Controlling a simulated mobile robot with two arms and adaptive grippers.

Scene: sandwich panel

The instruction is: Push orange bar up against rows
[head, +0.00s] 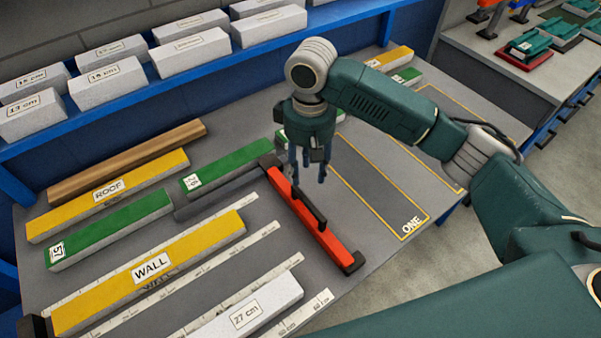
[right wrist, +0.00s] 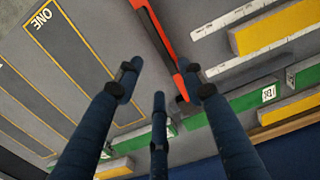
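The orange bar (head: 306,219) lies slantwise on the table with black ends and a black handle (head: 309,208). It also shows in the right wrist view (right wrist: 153,36). My right gripper (head: 308,178) points down over its far half, fingers apart; I see nothing clasped. Left of the bar lie rows: a yellow ROOF piece (head: 141,187), green pieces (head: 112,228) (head: 235,165), a yellow WALL piece (head: 195,250) and a white 27 cm block (head: 268,300). The WALL end is apart from the bar. The bar's far end is close to the shorter green piece. My left gripper is not in view.
White labelled blocks (head: 187,52) stand on a blue-edged shelf behind. A brown wooden piece (head: 130,160) lies behind ROOF. Yellow-outlined areas, one marked ONE (head: 411,224), lie right of the bar. More green and yellow pieces lie at the far right.

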